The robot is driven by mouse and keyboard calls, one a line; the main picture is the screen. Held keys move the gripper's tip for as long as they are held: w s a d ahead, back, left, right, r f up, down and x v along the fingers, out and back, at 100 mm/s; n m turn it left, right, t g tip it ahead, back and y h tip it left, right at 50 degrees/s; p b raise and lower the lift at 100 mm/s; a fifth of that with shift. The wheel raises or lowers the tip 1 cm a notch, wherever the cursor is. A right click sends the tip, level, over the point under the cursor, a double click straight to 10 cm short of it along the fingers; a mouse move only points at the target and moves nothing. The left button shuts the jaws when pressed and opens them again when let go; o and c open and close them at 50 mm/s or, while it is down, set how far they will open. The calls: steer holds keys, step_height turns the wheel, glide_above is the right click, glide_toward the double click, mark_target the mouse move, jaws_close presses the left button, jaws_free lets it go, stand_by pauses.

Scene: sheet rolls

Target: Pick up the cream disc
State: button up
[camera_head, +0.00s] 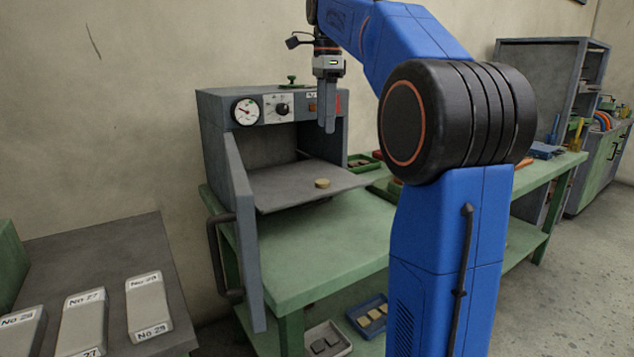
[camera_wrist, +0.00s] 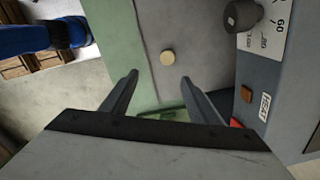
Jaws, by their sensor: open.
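The cream disc (camera_head: 322,183) lies flat on the grey shelf (camera_head: 290,192) that sticks out of the open oven. It also shows in the wrist view (camera_wrist: 167,57), beyond my fingertips and roughly midway between them. My gripper (camera_head: 327,128) hangs fingers down above the shelf, clear of the disc. In the wrist view my gripper (camera_wrist: 158,80) has its two fingers spread wide with nothing between them.
The oven (camera_head: 221,111) stands on a green table (camera_head: 320,250), its door (camera_head: 243,230) swung open at left. A green tray (camera_head: 361,163) sits right of the oven. Labelled grey blocks (camera_head: 149,305) lie on a bench at lower left. The shelf around the disc is clear.

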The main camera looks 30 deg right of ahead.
steer(key=w+d+m, duration=0.1)
steer(key=w, duration=0.1)
glide_above(323, 181)
steer(key=f, duration=1.1)
steer(key=shift+d, duration=0.3)
steer(key=shift+a+f, duration=0.2)
steer(key=shift+f, duration=1.15)
steer(key=shift+a+f, duration=0.15)
steer(key=shift+f, duration=1.2)
steer(key=c, duration=1.1)
